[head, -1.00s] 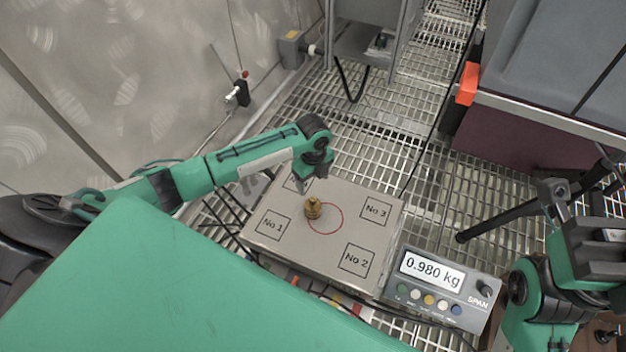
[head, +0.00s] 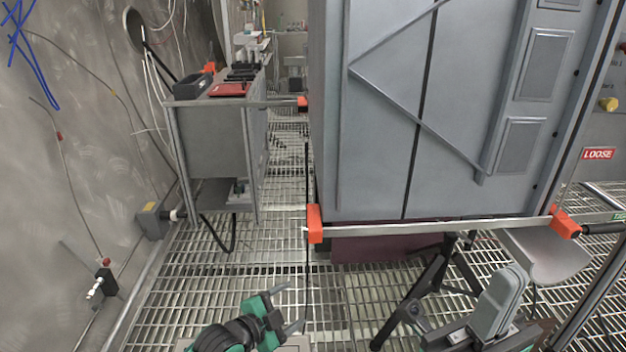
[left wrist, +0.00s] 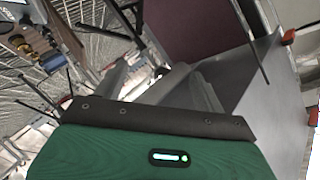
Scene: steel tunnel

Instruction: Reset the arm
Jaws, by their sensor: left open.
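My left gripper (head: 290,308) is low in the middle of the head view, with its two grey fingers apart and nothing between them. Its green arm comes up from the bottom edge. In the left wrist view, the open fingers (left wrist: 160,88) spread above the green gripper body. The steel plate (head: 298,343) just shows at the bottom edge, mostly hidden behind the arm. I cannot make out my right gripper in the head view.
A grey bench (head: 212,140) with a red tray (head: 230,89) stands at the left. A big grey cabinet (head: 400,120) with orange-ended rails fills the right. A black stand (head: 415,300) is at the lower right. Grating floor (head: 270,240) lies open between.

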